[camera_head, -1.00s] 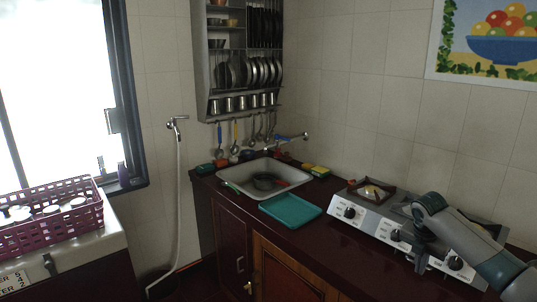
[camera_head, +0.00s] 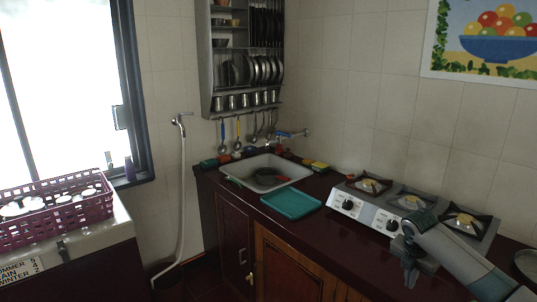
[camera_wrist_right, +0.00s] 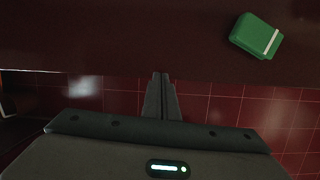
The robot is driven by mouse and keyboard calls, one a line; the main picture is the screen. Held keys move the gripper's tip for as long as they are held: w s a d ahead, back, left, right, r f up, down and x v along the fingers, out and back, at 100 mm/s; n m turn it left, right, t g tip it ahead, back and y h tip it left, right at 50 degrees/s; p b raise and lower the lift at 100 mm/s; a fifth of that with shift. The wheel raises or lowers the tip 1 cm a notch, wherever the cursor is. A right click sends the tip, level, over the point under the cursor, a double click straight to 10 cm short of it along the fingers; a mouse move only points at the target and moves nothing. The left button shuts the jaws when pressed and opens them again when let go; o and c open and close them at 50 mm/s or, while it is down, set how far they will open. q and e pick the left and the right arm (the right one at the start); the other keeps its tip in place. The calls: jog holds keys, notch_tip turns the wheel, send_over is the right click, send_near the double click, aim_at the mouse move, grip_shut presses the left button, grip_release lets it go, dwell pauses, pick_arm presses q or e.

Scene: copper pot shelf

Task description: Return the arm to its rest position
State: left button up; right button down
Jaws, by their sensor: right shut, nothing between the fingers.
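My right gripper (camera_head: 408,272) hangs low at the front edge of the dark red counter (camera_head: 285,237), in front of the gas stove (camera_head: 412,212). In the right wrist view its two fingers (camera_wrist_right: 160,80) lie together with nothing between them. They point toward the edge of a dark red surface, with red tiled floor below. My right arm comes in from the lower right and covers part of the stove's front. My left gripper is not in view.
A sink (camera_head: 266,173) and a teal tray (camera_head: 291,203) are left of the stove. A green object (camera_wrist_right: 257,36) lies on the dark red surface in the wrist view. A purple basket (camera_head: 60,212) stands at far left. A dish rack (camera_head: 242,60) hangs above the sink.

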jog(key=s+a+f+m+y, duration=0.3)
jog(key=s+a+f+m, duration=0.5)
jog(key=s+a+f, duration=1.15)
jog(key=s+r+m+t, duration=0.1)
jog(key=s+r+m, duration=0.1)
jog(key=s+m, duration=0.9)
jog(key=s+r+m+t, duration=0.15)
jog(key=s+m, duration=0.25)
jog(key=s, duration=1.3)
notch_tip(320, 180, down, 28)
jog(key=s+f+g+b, duration=0.1)
jog(key=g, duration=0.1)
jog(key=s+d+f+g+b, duration=0.1)
jog(key=s+d+f, duration=0.2)
jog(key=s+f, duration=1.5)
jog(key=shift+f+h, duration=0.3)
